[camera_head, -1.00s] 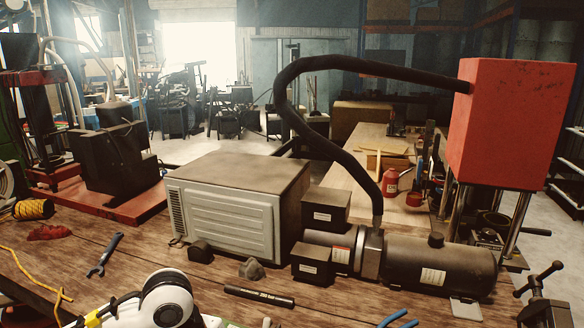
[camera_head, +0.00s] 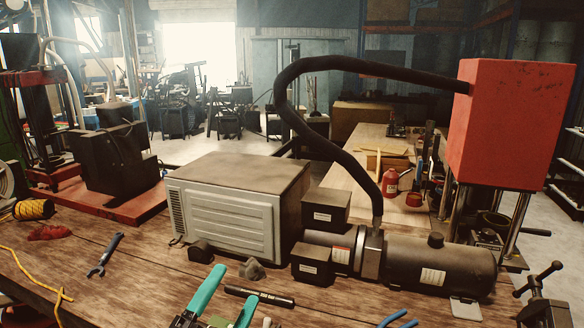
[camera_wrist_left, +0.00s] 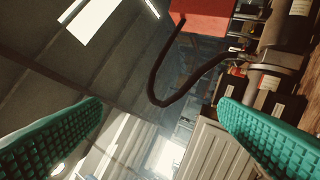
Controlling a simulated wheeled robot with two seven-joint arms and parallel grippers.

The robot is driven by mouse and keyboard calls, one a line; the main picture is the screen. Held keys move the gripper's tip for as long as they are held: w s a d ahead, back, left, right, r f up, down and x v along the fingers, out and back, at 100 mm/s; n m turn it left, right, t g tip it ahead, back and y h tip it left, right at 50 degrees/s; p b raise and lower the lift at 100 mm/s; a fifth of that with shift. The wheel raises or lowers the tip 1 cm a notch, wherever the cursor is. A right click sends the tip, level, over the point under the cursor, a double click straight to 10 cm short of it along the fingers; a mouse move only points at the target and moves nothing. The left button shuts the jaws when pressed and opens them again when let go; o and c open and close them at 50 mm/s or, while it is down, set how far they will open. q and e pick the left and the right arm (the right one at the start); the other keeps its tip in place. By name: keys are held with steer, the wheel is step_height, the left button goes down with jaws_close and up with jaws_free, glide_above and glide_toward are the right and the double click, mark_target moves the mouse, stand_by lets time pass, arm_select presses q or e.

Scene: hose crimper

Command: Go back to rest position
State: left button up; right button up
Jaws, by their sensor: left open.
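My left gripper (camera_head: 232,288) shows at the bottom middle of the head view, its two teal fingers spread apart with nothing between them. In the left wrist view the open fingers (camera_wrist_left: 160,106) are wide apart and empty. My right gripper is not in view.
A blue-handled wrench (camera_head: 105,255) and a yellow cord (camera_head: 38,276) lie at the left. The bench (camera_head: 140,290) between them and the gripper is bare.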

arm_select(q)
steer(key=s+a+f+n+g+y, duration=0.1)
steer(key=a+f+n+g+y, duration=0.2)
steer(key=a+f+n+y, duration=0.35)
steer(key=s+a+f+n+g+y, duration=0.2)
steer(key=a+f+n+g+y, duration=0.15)
steer(key=f+n, duration=0.55)
steer(key=s+a+f+n+g, duration=0.1)
steer(key=s+f+n+g, duration=0.2)
steer(key=s+f+g, duration=1.1)
steer(key=s+f+t, duration=0.1)
steer(key=s+f, duration=0.1)
steer(key=f, duration=1.1)
steer(key=s+f+t, duration=0.1)
steer(key=s+f, duration=0.1)
steer(key=f, duration=1.1)
steer(key=s+a+f+g, duration=0.1)
steer(key=s+a+f, duration=0.2)
steer(key=s+f, duration=1.4)
steer(key=shift+s+f+m+b, duration=0.15)
steer(key=shift+f+m+b, duration=0.2)
steer(key=shift+f, duration=0.1)
